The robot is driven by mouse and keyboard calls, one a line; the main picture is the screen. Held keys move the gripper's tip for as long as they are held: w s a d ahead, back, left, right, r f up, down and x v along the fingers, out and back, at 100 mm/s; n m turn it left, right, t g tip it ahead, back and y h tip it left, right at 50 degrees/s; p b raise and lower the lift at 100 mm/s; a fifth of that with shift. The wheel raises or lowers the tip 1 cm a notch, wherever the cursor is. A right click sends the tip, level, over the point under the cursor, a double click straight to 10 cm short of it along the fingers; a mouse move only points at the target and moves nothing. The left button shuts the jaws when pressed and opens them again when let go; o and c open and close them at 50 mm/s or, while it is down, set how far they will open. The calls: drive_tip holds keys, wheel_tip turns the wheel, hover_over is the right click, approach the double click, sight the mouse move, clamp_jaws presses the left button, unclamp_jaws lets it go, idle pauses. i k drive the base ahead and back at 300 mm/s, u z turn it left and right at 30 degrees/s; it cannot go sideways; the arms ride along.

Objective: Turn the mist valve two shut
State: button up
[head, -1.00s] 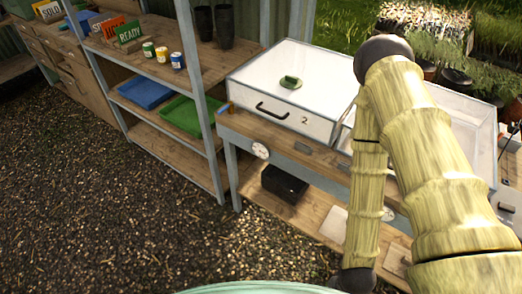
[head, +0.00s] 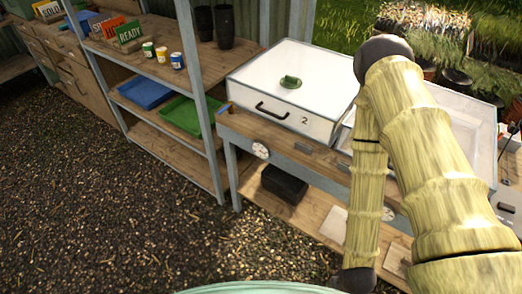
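A white box marked 2 (head: 322,130) sits on the wooden bench, with a dark handle (head: 272,111) on its front and a green knob (head: 290,79) on its lid. A round white gauge (head: 261,150) is on the bench front below box 2. No part is clearly recognisable as mist valve two, and its position cannot be read. My gripper is not in view; only my arm shows, crossing the right side and hiding part of the bench.
A black bin (head: 284,184) is on the bench's lower shelf. Gravel ground (head: 110,210) at front left is clear.

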sight(230, 104)
drive_tip(key=u, duration=0.05)
drive_tip(key=k, duration=0.65)
drive_tip(key=u, duration=0.5)
drive_tip(key=i, duration=0.6)
drive_tip(key=u, duration=0.55)
drive_tip(key=i, duration=0.55)
